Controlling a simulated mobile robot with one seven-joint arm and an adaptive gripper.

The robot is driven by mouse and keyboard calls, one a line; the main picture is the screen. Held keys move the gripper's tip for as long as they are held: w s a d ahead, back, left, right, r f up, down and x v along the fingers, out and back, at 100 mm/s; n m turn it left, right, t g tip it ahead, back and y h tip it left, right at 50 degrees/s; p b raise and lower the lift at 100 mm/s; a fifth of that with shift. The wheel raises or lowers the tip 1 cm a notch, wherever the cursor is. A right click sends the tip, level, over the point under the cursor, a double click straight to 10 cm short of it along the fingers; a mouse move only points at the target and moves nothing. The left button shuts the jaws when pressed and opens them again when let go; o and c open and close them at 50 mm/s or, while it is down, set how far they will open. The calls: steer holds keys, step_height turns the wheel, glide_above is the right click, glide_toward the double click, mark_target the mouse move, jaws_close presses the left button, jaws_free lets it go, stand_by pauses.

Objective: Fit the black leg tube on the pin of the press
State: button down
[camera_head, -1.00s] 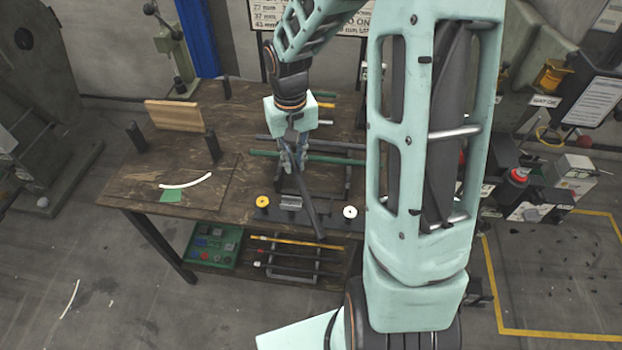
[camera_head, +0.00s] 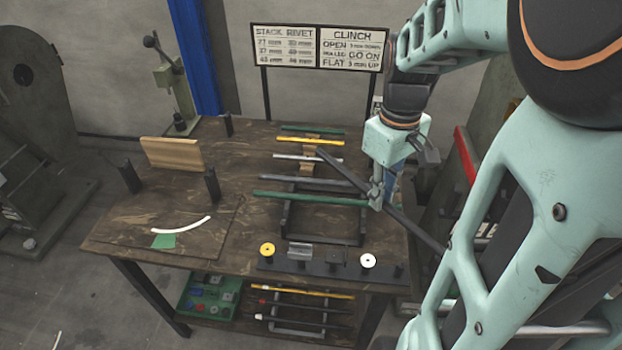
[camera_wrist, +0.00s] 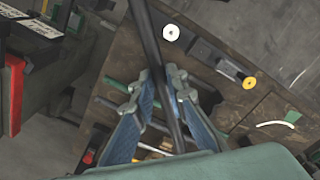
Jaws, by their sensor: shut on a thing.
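My gripper (camera_head: 378,194) is shut on the black leg tube (camera_head: 414,228), above the right side of the wooden table. The tube slants from upper left to lower right in the head view and sticks out past the table's right edge. In the wrist view the tube (camera_wrist: 147,40) runs lengthwise between the two fingers of my gripper (camera_wrist: 158,88). A press with a red strip (camera_head: 464,156) stands at the right, partly hidden behind my arm. I cannot make out its pin in either view.
The table (camera_head: 190,235) holds a rack with a green tube (camera_head: 310,199) and other coloured tubes. A row of small fixtures (camera_head: 300,252) lies at its front. A green tray (camera_head: 208,297) is on the lower shelf. A wooden board (camera_head: 172,153) stands at the left.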

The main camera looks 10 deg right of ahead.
steer(key=w+a+f, duration=0.9)
steer(key=w+f, duration=0.1)
steer(key=f, duration=0.2)
steer(key=shift+f+p, duration=0.3)
steer(key=shift+p, duration=0.05)
steer(key=shift+f+b, duration=0.5)
steer(key=shift+f, duration=0.15)
steer(key=c, duration=1.9)
jaws_free()
step_height(320, 180, up, 13)
steer(key=p, duration=0.1)
steer(key=shift+r, duration=0.15)
